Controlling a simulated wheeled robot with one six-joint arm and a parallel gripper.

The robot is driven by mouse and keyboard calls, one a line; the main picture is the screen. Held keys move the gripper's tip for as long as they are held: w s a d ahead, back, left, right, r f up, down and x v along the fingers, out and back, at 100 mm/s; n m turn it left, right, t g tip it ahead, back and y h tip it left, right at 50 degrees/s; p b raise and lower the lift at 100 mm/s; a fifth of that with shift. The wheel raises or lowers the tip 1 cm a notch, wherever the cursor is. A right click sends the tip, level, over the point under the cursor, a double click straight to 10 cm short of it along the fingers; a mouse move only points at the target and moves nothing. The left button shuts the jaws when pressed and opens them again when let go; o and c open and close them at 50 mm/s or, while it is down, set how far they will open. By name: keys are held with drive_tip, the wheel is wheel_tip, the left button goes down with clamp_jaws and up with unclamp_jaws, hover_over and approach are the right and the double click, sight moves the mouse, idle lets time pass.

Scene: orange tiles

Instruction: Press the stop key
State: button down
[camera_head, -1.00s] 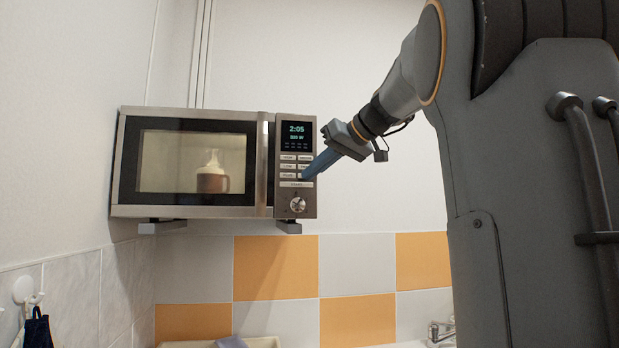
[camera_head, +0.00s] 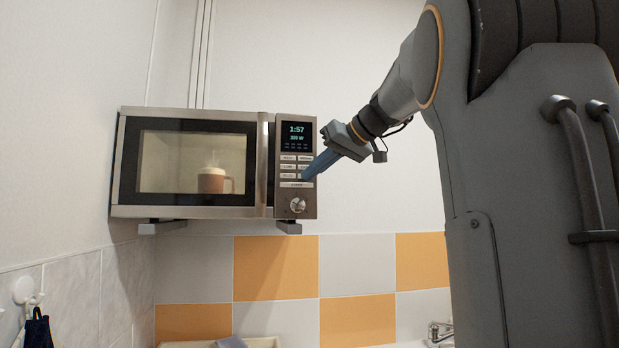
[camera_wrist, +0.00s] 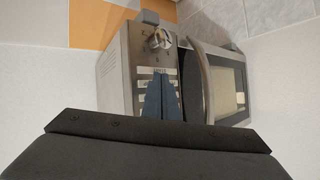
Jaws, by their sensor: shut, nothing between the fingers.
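The microwave (camera_head: 192,211) is mounted on the wall with its door shut, and its lit display (camera_head: 296,133) reads 1:57. Below the display are two columns of small keys (camera_head: 288,167), with a wide key (camera_head: 296,184) under them and a round knob (camera_head: 298,205). The key labels are too small to read, so I cannot tell which is the stop key. My gripper (camera_head: 304,178) is shut and empty. Its blue fingertips are at the lower right keys and hide part of them; contact is unclear. In the wrist view, the fingertips (camera_wrist: 158,76) are just below a pale key (camera_wrist: 152,70).
A brown mug (camera_head: 211,183) with pale contents is inside the lit microwave. Brackets (camera_head: 162,227) hold the microwave up. A tap (camera_head: 439,330) and a tray edge (camera_head: 268,342) are low down. A hook (camera_head: 24,290) with dark cloth is at left.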

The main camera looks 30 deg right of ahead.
drive_tip(key=shift+w+d, duration=0.1)
drive_tip(key=shift+w, duration=0.25)
drive_tip(key=shift+w+d, duration=0.1)
drive_tip(key=shift+w, duration=0.25)
idle(0.6)
drive_tip(key=shift+s, duration=0.1)
drive_tip(key=shift+s+a+b, duration=0.25)
drive_tip(key=shift+s+b, duration=0.1)
drive_tip(key=shift+s, duration=0.3)
drive_tip(key=shift+s, duration=0.1)
drive_tip(key=s+b, duration=0.1)
drive_tip(key=s, duration=0.1)
drive_tip(key=s+a+b, duration=0.1)
drive_tip(key=s, duration=0.1)
drive_tip(key=shift+s+a+b, duration=0.2)
drive_tip(key=shift+s+b, duration=0.1)
idle(0.7)
